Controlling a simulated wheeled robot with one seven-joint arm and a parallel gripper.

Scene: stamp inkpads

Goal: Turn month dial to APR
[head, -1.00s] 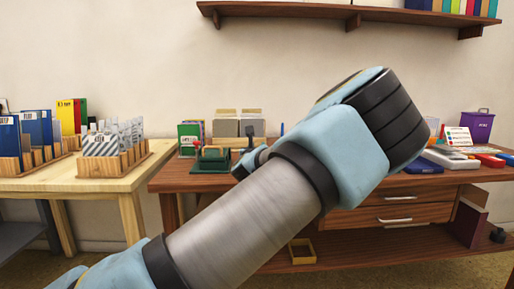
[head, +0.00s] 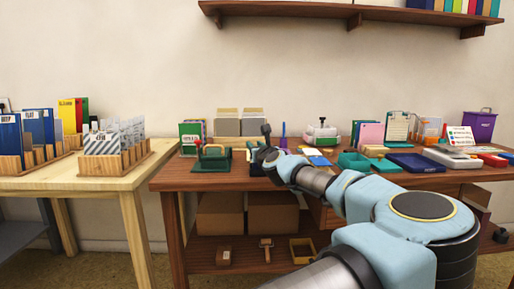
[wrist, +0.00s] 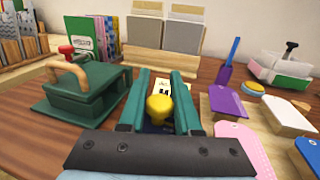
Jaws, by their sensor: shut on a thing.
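My gripper (wrist: 160,100) is in the wrist view, with two fingers pointing forward on either side of a yellow knob (wrist: 160,108). They are shut on this knob, which appears to be the month dial. Just behind it is a white label (wrist: 172,87) with black marks that I cannot read. The rest of the device is mostly hidden by the fingers. In the head view my gripper (head: 268,158) is low over the brown desk, next to a black upright handle (head: 266,131).
A green press (wrist: 85,93) with a wooden handle stands close on the left. Purple (wrist: 228,103), white (wrist: 270,112) and pink (wrist: 243,145) tags lie close on the right. Grey pads (wrist: 140,37) stand behind. A white box (wrist: 280,72) is farther right.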

